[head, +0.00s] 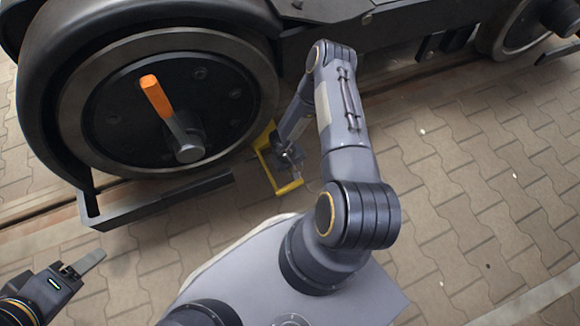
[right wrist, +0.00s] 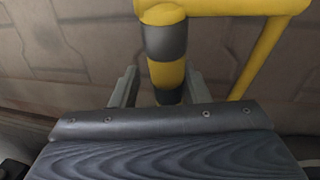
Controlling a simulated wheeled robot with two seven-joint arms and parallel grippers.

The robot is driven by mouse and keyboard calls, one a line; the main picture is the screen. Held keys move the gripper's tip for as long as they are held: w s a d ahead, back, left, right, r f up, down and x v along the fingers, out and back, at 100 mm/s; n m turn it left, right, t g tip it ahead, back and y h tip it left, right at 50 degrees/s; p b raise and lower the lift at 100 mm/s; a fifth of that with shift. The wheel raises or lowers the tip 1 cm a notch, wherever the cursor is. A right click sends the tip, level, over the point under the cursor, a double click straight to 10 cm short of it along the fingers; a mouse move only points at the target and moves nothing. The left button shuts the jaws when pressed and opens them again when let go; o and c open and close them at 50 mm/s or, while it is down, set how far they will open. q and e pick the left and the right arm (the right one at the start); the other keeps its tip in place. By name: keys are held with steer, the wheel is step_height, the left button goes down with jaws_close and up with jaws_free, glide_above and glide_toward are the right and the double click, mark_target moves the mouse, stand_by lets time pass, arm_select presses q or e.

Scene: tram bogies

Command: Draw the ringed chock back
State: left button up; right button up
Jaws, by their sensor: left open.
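A yellow chock (head: 289,187) with a raised frame stands on the paving beside the large wheel's lower right edge. In the right wrist view its yellow bar (right wrist: 226,7) crosses the top, and a bar with dark grey bands (right wrist: 165,42) runs down between my right fingers. My right gripper (right wrist: 161,72) is open around this banded bar, with a visible gap at its left side. In the head view my right arm covers part of the chock. My left gripper (head: 86,266) is open and empty at the lower left, away from the chock.
The large dark wheel (head: 110,125) has an orange-tipped lever (head: 156,95) on its hub. A dark angled bar (head: 150,200) juts out low in front of the wheel. A second wheel (head: 525,25) is at the upper right. The paving (head: 470,190) at right is clear.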

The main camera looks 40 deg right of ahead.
steer(key=shift+o, duration=0.5)
steer(key=shift+a+r, duration=0.1)
steer(key=r+p, duration=0.2)
steer(key=r, duration=0.1)
steer(key=a+r+p, duration=0.1)
steer(key=r, duration=0.3)
steer(key=shift+w+a+r+p, duration=0.1)
steer(key=shift+a+r+p, duration=0.1)
steer(key=shift+p, duration=0.2)
